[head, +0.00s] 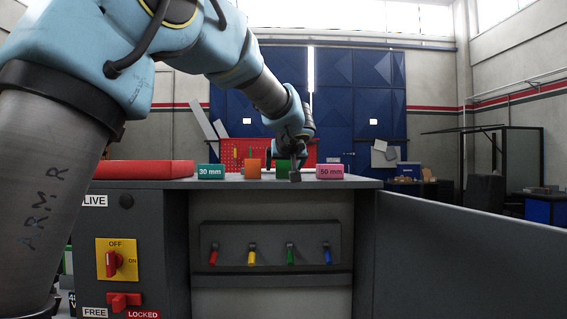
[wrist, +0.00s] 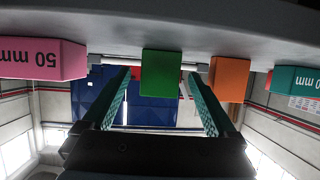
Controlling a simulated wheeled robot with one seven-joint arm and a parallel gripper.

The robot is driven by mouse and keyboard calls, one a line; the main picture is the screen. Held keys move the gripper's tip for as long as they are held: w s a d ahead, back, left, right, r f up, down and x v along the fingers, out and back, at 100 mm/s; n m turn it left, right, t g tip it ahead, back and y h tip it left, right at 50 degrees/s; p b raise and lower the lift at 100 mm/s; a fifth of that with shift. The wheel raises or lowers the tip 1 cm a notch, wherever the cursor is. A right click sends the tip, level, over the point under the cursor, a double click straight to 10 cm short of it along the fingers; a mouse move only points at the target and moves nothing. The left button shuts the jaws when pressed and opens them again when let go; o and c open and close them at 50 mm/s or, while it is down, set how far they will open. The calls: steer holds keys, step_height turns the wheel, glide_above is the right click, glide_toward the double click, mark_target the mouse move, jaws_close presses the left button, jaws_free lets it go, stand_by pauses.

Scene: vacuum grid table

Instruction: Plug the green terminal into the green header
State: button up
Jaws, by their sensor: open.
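A green block (head: 283,168) stands on the grey table top between an orange block (head: 253,169) and a pink block marked 50 mm (head: 330,172). In the wrist view, which is upside down, the green block (wrist: 161,72) shows between and beyond the two fingers of my gripper (wrist: 160,78). The fingers are apart with nothing held. In the head view my gripper (head: 295,170) points down at the table, in front of and slightly right of the green block, partly covering it. I cannot tell whether this block is the terminal or the header, and no second matching green part is clear.
A teal block marked 30 mm (head: 210,172) and a red tray or slab (head: 145,169) are to the left. The cabinet front carries red, yellow, green and blue levers (head: 290,254) and a yellow OFF/ON switch (head: 116,259). A grey panel (head: 470,255) extends right.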

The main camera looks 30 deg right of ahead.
steer(key=shift+x, duration=0.85)
steer(key=shift+c, duration=0.2)
steer(key=c, duration=1.4)
steer(key=shift+r, duration=0.1)
